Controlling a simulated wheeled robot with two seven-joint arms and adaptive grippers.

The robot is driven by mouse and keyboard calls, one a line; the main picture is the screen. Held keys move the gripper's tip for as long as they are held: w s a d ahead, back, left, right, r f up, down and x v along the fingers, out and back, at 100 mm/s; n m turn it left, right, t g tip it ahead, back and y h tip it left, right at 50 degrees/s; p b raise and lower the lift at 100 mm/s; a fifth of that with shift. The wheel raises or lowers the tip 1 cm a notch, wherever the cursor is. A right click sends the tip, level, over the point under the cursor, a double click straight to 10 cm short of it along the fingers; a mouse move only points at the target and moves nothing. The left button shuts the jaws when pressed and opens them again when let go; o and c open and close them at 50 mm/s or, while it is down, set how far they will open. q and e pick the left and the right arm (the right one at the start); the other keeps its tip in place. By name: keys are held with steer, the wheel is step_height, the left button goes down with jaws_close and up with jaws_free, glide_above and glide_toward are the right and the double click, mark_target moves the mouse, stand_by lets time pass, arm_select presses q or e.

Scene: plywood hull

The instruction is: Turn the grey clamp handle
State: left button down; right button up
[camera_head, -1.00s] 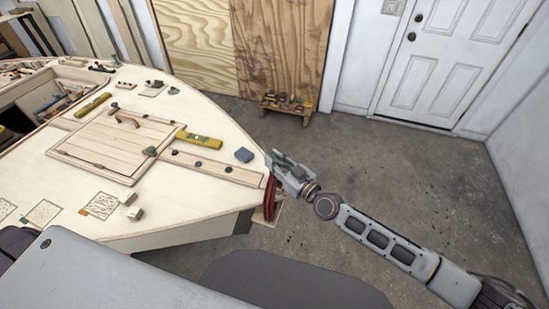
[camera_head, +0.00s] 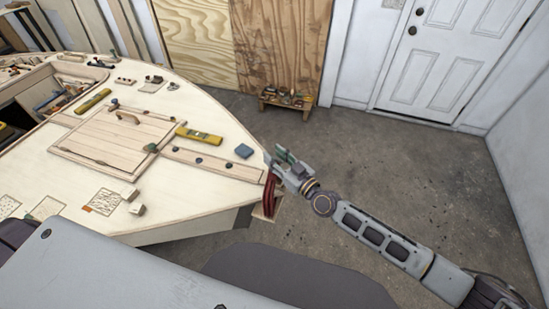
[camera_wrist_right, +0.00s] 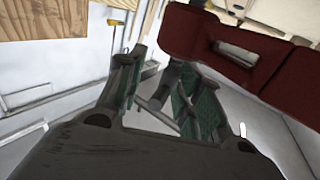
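A dark red clamp (camera_head: 269,194) sits at the right edge of the pale plywood hull (camera_head: 75,185). In the right wrist view its red body (camera_wrist_right: 232,48) fills the upper right. A grey rod, which looks like the clamp handle (camera_wrist_right: 171,78), comes down from the red body between the fingers. My right gripper (camera_head: 284,158) is just beyond the clamp in the head view. In the wrist view its green-padded fingers (camera_wrist_right: 157,78) stand apart on either side of the rod; I see no clear grip on it. My left gripper is not in view.
A low stool (camera_head: 287,103) with tools stands at the plywood wall. The floor to the right is clear.

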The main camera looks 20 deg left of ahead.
steer(key=shift+s+a, duration=0.3)
steer(key=shift+s, duration=0.15)
steer(key=shift+d, duration=0.35)
steer(key=v, duration=1.1)
steer(key=shift+s, duration=0.25)
steer(key=shift+d, duration=0.1)
